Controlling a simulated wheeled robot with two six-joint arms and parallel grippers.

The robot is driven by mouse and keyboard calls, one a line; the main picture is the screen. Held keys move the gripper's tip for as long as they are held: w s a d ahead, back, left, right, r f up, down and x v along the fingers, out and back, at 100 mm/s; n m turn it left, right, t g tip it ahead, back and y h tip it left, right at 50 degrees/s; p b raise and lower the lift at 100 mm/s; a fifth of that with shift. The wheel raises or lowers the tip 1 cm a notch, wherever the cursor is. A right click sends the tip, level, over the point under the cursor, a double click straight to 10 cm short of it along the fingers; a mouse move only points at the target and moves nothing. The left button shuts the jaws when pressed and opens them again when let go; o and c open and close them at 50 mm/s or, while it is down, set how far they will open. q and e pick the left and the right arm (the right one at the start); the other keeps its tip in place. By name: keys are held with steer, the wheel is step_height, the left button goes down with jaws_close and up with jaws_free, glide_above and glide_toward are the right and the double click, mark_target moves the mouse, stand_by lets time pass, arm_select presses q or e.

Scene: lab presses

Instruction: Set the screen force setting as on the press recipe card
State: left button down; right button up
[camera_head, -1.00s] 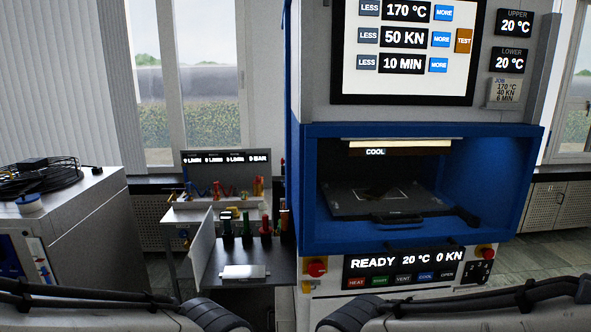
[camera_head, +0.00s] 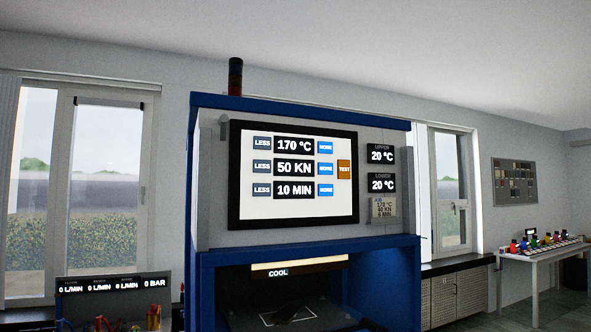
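The press screen (camera_head: 295,205) faces me on the upper front of the blue press (camera_head: 306,246). Its force row reads 50 KN (camera_head: 294,168), with a grey LESS button (camera_head: 262,167) on its left and a blue MORE button (camera_head: 325,169) on its right. The rows above and below read 170 °C and 10 MIN. The recipe card (camera_head: 383,209), headed JOB, is right of the screen. It is small now; a second ago it read 170 °C, 40 KN, 6 MIN. Neither gripper is in view.
An orange TEST button (camera_head: 344,170) sits at the screen's right edge, close to the MORE buttons. The UPPER and LOWER displays (camera_head: 382,170) show 20 °C. A side table (camera_head: 545,250) with coloured items stands far right.

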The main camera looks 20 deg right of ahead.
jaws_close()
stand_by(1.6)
